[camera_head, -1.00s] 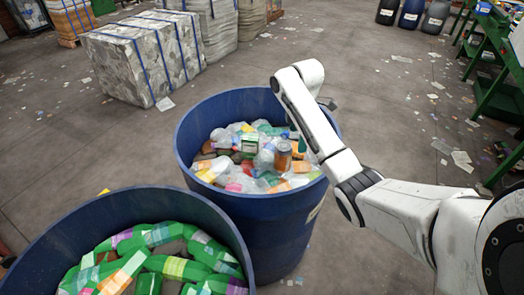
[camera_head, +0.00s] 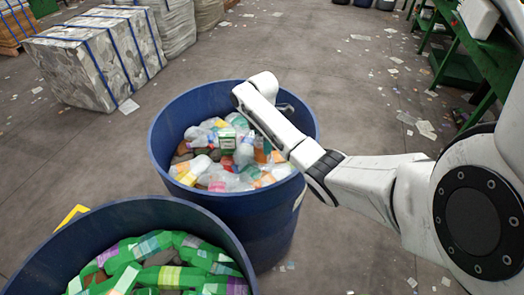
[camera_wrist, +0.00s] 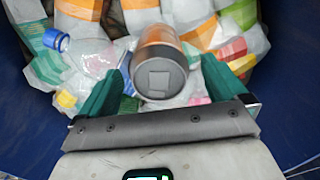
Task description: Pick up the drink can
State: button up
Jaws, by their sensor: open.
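The drink can (camera_wrist: 158,62) lies among loose waste in the wrist view, with its grey end towards me and an orange band on its far side. My gripper (camera_wrist: 160,88) is open, with one green finger on each side of the can. I cannot tell whether either finger touches it. In the head view, my arm covers the gripper and most or all of the can's place in the far blue barrel (camera_head: 168,150).
Clear bottles and cartons (camera_head: 215,165) surround the can inside the barrel. A nearer blue barrel (camera_head: 225,225) holds green packs. A strapped bale (camera_head: 95,60) stands at the back left, and a green bench (camera_head: 455,65) at the right. Floor between is littered but open.

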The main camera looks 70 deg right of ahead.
aim_at(259, 158)
jog(key=shift+f, duration=1.4)
jog(key=shift+c, duration=0.2)
jog(key=c, duration=1)
